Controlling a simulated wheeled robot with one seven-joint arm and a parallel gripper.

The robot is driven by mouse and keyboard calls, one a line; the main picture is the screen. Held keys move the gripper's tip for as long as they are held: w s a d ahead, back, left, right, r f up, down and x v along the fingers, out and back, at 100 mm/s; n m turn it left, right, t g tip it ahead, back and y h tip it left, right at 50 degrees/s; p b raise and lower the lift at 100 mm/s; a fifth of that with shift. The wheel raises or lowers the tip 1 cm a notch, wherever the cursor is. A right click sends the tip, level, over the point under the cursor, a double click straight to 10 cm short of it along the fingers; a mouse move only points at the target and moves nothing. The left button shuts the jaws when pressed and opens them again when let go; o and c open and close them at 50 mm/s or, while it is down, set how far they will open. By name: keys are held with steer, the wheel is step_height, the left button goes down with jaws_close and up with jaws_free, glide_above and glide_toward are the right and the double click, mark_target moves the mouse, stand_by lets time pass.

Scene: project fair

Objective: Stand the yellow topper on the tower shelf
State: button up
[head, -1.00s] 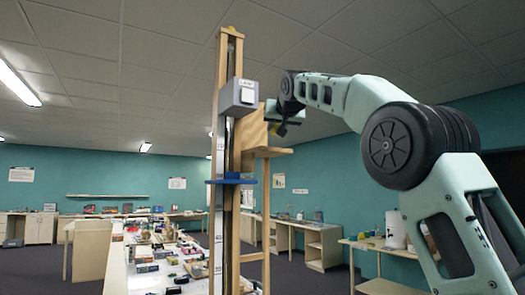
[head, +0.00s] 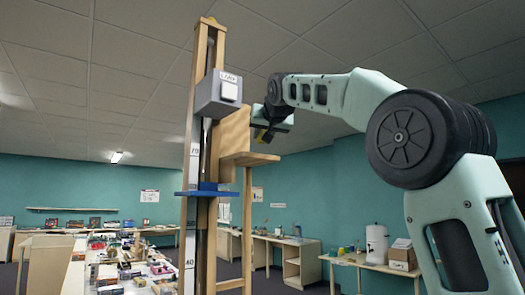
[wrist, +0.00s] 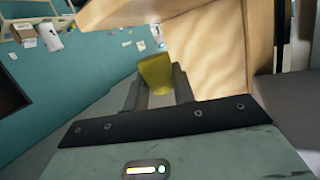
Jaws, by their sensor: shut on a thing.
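My gripper (wrist: 157,92) is shut on the yellow topper (wrist: 155,72), which sticks out past the fingertips in the wrist view. In the head view my gripper (head: 265,133) is beside the tower (head: 200,130), on its right. It appears just above the outer right part of the wooden tower shelf (head: 252,159). The topper is small and dark there, hard to make out. In the wrist view a pale wooden panel (wrist: 215,50) fills the area right of and behind the topper. I cannot tell whether the topper touches it.
A cluttered table (head: 125,265) stands behind at left. Side benches (head: 375,262) line the right wall. The air right of the shelf is open.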

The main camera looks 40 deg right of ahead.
steer(key=shift+f, duration=1.95)
steer(key=shift+f, duration=0.1)
steer(key=o, duration=1)
steer(key=shift+c, duration=0.2)
steer(key=shift+r, duration=0.2)
steer(key=b+v, duration=0.6)
steer(key=v, duration=0.6)
steer(key=shift+f, duration=0.1)
